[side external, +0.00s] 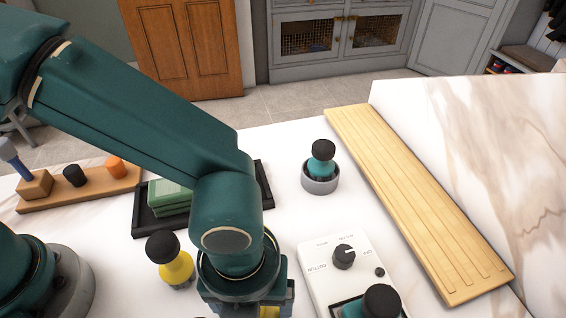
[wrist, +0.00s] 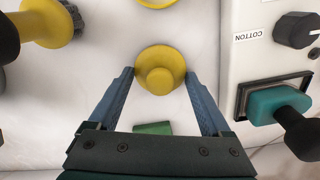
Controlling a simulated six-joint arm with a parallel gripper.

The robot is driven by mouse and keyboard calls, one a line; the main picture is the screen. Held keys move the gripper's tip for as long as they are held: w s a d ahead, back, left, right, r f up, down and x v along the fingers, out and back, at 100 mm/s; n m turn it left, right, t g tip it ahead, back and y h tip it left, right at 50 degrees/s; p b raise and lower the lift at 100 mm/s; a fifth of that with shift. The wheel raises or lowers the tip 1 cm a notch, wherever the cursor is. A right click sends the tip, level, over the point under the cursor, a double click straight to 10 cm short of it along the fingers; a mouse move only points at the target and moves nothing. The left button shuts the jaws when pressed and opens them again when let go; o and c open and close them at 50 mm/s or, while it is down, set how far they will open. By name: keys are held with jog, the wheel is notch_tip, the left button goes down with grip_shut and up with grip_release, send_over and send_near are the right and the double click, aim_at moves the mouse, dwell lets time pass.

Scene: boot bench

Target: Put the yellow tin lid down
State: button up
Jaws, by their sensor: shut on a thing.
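The yellow tin lid (wrist: 160,57), round with a raised knob, is between the two blue fingers of my gripper (wrist: 159,76) in the wrist view. The fingers are shut on it, one at each side. Whether it touches the white bench or hangs above it I cannot tell. A yellow round rim (wrist: 158,3), perhaps the tin, is cut off at the top of the wrist view. In the side view my gripper is low at the bottom edge, mostly hidden by my arm, with a bit of yellow beside it.
A yellow brush (side external: 176,267) stands left of my gripper. To its right is a white panel (side external: 319,267) with a dial and a teal brush (wrist: 273,105). Farther back are a grey cup (side external: 320,185) with a teal brush, a black tray (side external: 265,185) and a ribbed wooden board (side external: 415,200).

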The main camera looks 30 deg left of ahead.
jog(key=o, duration=1.1)
notch_tip(320, 180, up, 11)
jog(key=w+a+r+n, duration=0.3)
jog(key=a+r+n, duration=0.1)
jog(key=a+n, duration=0.2)
jog(key=shift+s+a+f+n+t, duration=0.2)
jog(key=shift+a+n+t, duration=0.75)
jog(key=shift+a+n, duration=2.6)
jog(key=shift+s+a+r+n+t, duration=0.1)
jog(key=shift+s+a+n+t, duration=0.55)
jog(key=shift+a+n, duration=2.85)
jog(key=shift+s+a+f+n+t, duration=0.1)
jog(key=shift+a+n+t, duration=1.4)
jog(key=shift+n, duration=3.75)
